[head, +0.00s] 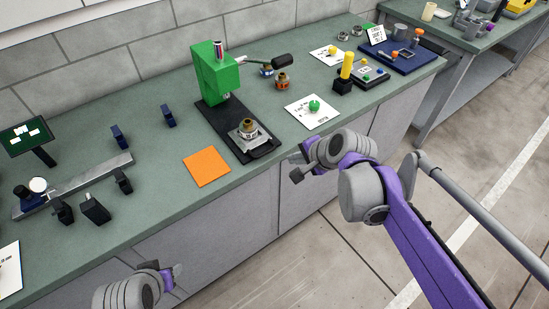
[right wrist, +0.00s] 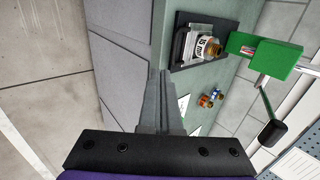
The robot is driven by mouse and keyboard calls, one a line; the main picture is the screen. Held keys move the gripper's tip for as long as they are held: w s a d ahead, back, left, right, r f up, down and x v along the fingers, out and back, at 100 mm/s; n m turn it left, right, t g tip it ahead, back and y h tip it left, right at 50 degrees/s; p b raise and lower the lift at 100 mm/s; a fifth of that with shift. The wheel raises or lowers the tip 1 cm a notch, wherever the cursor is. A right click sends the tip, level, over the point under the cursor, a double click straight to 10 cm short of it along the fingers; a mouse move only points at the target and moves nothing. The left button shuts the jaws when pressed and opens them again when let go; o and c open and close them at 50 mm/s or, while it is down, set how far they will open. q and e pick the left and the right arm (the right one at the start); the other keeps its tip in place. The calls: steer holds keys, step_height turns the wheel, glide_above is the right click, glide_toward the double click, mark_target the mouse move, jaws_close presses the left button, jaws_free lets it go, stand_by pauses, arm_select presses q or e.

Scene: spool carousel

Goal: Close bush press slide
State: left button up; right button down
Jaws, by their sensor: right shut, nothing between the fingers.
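The green bush press (head: 212,78) stands on a black base on the bench, its lever pointing right. The grey slide (head: 240,139) sits toward the front end of the base, out from under the press head. A brass-coloured bush (head: 249,124) rests upright on it; the bush also shows in the right wrist view (right wrist: 208,46). My right gripper (head: 296,165) is just off the bench's front edge, right of the base's front end, apart from it. Its fingers (right wrist: 161,98) are together and empty. My left gripper (head: 176,277) is low at the front left, fingers hard to make out.
An orange square (head: 207,167) lies left of the base. Small bushes (head: 282,80) stand behind. A rail with dark blocks (head: 75,187) lies left.

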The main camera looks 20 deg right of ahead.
mark_target(254, 140)
steer(key=x, duration=0.4)
steer(key=w+r+x, duration=0.1)
steer(key=x, duration=0.8)
steer(key=shift+w+a+r, duration=0.25)
steer(key=shift+w+r, duration=0.05)
steer(key=shift+w, duration=0.1)
steer(key=w+a, duration=0.1)
steer(key=w, duration=0.3)
steer(key=w+a, duration=0.2)
steer(key=w, duration=0.3)
steer(key=w+a, duration=0.2)
steer(key=w, duration=0.2)
steer(key=shift+w+b, duration=0.35)
